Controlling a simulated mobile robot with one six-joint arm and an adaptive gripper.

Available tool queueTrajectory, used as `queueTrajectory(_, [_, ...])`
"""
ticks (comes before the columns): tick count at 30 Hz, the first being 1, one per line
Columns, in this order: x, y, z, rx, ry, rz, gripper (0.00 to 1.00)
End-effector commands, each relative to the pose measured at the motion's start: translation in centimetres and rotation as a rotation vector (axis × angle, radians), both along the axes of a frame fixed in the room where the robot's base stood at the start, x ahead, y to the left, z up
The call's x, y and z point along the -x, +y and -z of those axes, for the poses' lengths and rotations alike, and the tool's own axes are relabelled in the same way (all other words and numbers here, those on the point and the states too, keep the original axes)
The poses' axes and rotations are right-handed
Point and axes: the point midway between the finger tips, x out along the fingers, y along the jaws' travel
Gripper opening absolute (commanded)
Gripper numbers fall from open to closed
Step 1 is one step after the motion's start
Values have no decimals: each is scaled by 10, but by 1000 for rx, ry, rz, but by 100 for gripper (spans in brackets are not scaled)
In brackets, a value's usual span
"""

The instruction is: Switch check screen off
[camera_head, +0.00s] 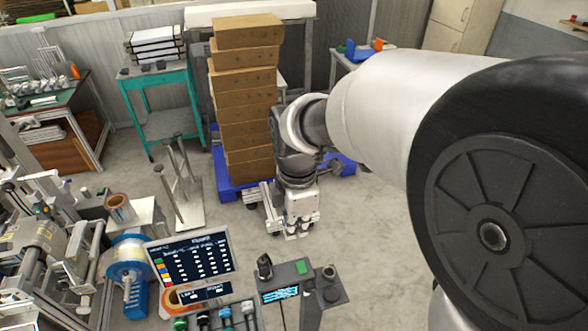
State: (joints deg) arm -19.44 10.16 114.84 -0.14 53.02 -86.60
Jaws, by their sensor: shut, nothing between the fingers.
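Two lit screens show in the head view. A larger dark screen (190,258) with rows of white text stands tilted at the lower middle, with coloured squares along its left edge. A small screen (280,295) with bright cyan lines is set in a grey console to its right. I cannot tell which one is the check screen. A green patch (301,267) lies on the console above the small screen. My gripper (297,234) points down, shut and empty, above and apart from the console. A switch is too small to make out.
A tall stack of brown boxes (245,100) on a blue pallet stands behind my gripper. Black knobs (265,267) rise from the console. A film machine with reels (125,255) fills the lower left. Grey floor (375,240) is clear right of the gripper.

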Motion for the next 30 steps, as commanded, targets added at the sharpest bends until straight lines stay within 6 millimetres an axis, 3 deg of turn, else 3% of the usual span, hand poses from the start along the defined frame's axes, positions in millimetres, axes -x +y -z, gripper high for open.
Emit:
queueTrajectory(18, [-3,1,116,1,4,1,0])
queueTrajectory(24, [-4,1,133,0,2,2,0])
queueTrajectory(30, [-4,1,136,0,0,2,0])
